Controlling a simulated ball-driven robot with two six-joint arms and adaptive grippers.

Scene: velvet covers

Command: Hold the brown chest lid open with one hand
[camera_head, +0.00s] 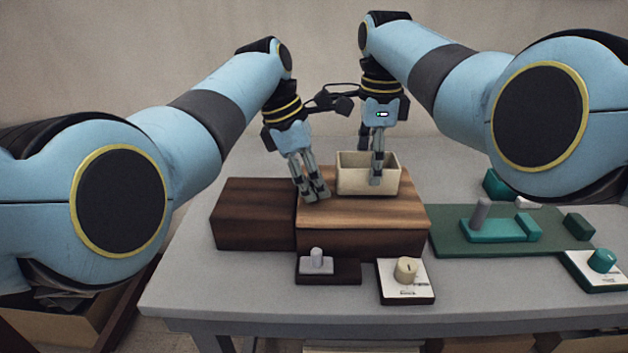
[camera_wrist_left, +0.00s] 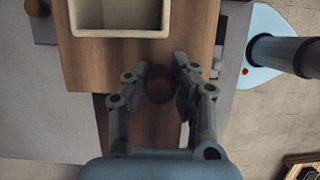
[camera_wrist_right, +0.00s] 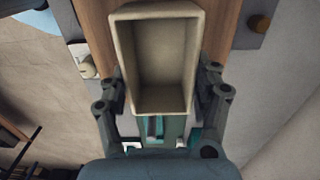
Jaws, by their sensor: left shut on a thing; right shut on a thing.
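The brown chest (camera_head: 360,242) stands mid-table, its wood-grain lid (camera_head: 318,210) lying flat on top. My left gripper (camera_head: 314,192) is at the lid's left side; in the left wrist view (camera_wrist_left: 160,88) its fingers are shut on a round dark brown knob (camera_wrist_left: 158,90). A cream open-topped bin (camera_head: 352,183) is over the lid. My right gripper (camera_head: 377,172) is shut on it; in the right wrist view (camera_wrist_right: 160,85) the fingers lie on either side of the bin (camera_wrist_right: 155,60), which looks empty. I cannot tell whether the bin touches the lid.
A dark brown block (camera_head: 252,215) adjoins the chest at left. A dark base with a grey knob (camera_head: 317,257) and a white-topped box with a cream dial (camera_head: 406,270) stand in front. A green board (camera_head: 450,243) with teal parts lies at right. The table's front left is clear.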

